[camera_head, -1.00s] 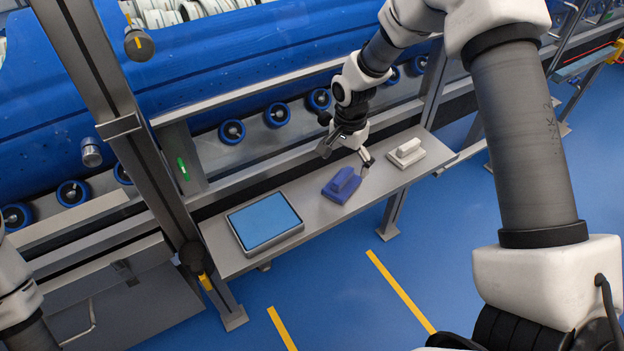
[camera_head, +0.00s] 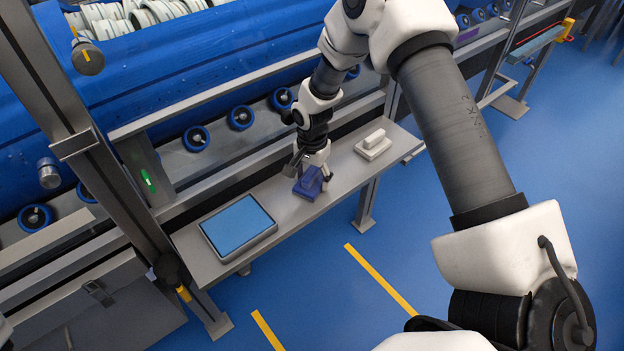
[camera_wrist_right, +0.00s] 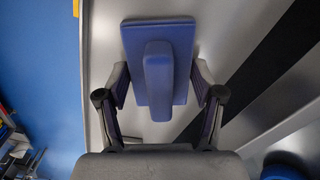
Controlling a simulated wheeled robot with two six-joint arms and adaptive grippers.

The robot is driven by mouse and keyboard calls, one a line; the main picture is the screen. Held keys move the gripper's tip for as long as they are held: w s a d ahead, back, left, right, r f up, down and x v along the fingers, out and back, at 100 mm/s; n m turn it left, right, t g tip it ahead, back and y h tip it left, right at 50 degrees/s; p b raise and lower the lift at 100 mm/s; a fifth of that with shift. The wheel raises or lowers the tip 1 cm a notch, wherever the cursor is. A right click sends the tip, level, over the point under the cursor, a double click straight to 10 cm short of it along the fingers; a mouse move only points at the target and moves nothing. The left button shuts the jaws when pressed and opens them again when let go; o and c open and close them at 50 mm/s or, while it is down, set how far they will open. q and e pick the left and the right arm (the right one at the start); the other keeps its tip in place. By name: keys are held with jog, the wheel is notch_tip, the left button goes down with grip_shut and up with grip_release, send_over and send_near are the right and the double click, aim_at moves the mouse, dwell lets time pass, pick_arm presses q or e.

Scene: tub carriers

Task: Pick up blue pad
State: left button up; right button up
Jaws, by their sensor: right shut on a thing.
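The blue pad (camera_head: 308,186) has a flat base with a raised handle block, and sits on or just above the narrow metal shelf (camera_head: 282,208); I cannot tell which. My right gripper (camera_head: 310,174) reaches down from above and is shut on it. In the right wrist view the pad (camera_wrist_right: 158,75) lies between the two fingers (camera_wrist_right: 160,100), one at each side of it. My left gripper is not in view; only a sliver of my left arm shows at the left edge.
A grey tray with a light blue panel (camera_head: 239,227) lies left of the pad on the shelf. A white pad (camera_head: 373,144) sits to its right. A steel post (camera_head: 92,135) stands at the left. Blue rollers (camera_head: 240,117) line the rack behind. The blue floor in front is clear.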

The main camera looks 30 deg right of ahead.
aim_at(313, 175)
jog(key=shift+r, duration=0.5)
jog(key=shift+s+a+r, duration=0.1)
jog(key=shift+s+r, duration=0.2)
jog(key=shift+r, duration=0.35)
jog(key=shift+s+a+r, duration=0.1)
jog(key=shift+s+r, duration=0.15)
jog(key=shift+r, duration=0.35)
jog(key=s+a+r, duration=0.1)
jog(key=s+a, duration=0.1)
jog(key=s, duration=0.5)
jog(key=s+a+r, duration=0.2)
jog(key=s+a, duration=0.1)
jog(key=s, duration=0.4)
jog(key=w+a+r+n+p, duration=0.1)
jog(key=w+a+n+p, duration=0.3)
jog(key=w+a+n, duration=0.4)
jog(key=shift+w+a+r+n, duration=0.2)
jog(key=shift+w+n, duration=1.8)
jog(key=shift+n, duration=0.3)
